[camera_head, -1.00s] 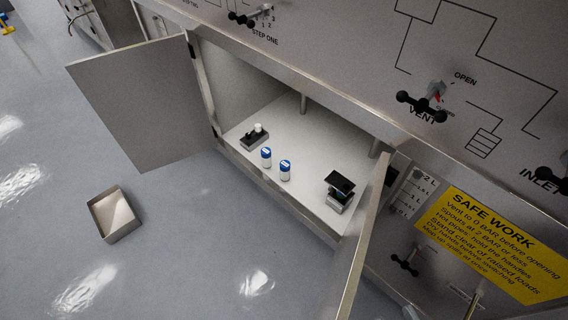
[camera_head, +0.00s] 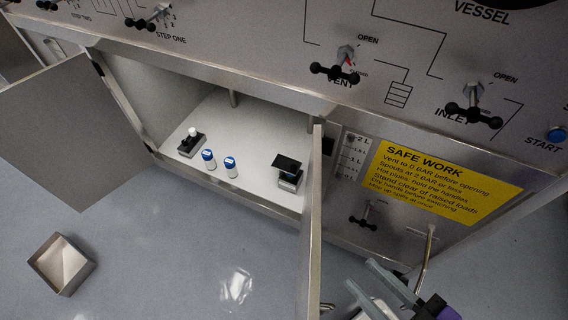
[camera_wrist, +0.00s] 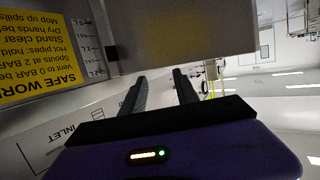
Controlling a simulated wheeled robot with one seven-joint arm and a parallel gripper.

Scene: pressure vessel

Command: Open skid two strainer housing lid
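No part is clearly recognisable as the strainer housing lid, and I cannot tell which skid this panel belongs to. Inside the open cabinet, a small grey device with a dark plate on top (camera_head: 288,172) stands at the right. My gripper (camera_head: 359,273) is at the bottom right of the head view, in front of the skid and right of the open right cabinet door (camera_head: 313,225). Its two fingers are apart, with nothing seen between them. In the wrist view my gripper (camera_wrist: 158,77) also shows open, with a grey panel (camera_wrist: 185,30) beyond the fingertips.
Two blue-capped bottles (camera_head: 219,163) and a dark block with a white knob (camera_head: 191,142) stand in the cabinet. The left door (camera_head: 70,130) is open. A yellow safety sign (camera_head: 445,180), vent handle (camera_head: 335,72) and inlet handle (camera_head: 474,115) are right. An open box (camera_head: 61,264) lies on the floor.

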